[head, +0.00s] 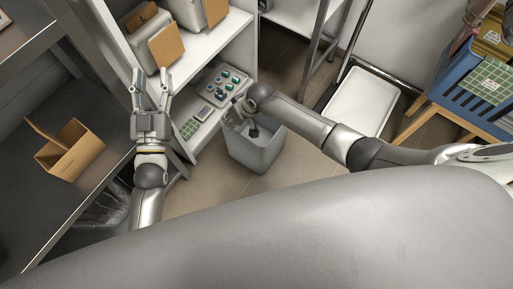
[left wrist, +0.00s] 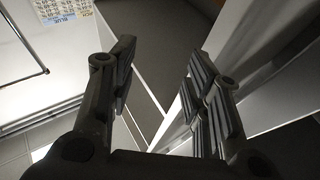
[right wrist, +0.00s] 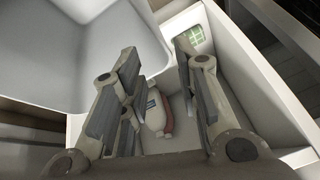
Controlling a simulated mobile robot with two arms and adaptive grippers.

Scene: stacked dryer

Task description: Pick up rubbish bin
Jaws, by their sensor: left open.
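The rubbish bin (head: 262,152) is a light grey, open-topped container standing on the tiled floor beside the white shelf. My right gripper (head: 243,108) is at the bin's upper left rim in the head view, partly hidden by its own arm. In the right wrist view its fingers (right wrist: 155,75) are apart, with a pale grey wall, apparently the bin's (right wrist: 60,45), behind the left finger. My left gripper (head: 152,85) is open and empty, in front of the shelf and away from the bin.
The white shelf (head: 238,20) holds boxes and a panel with buttons (head: 222,84), close left of the bin. A brown carton (head: 72,152) sits on the dark table at left. A white-decked trolley (head: 362,100) and a blue crate (head: 455,93) stand to the right.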

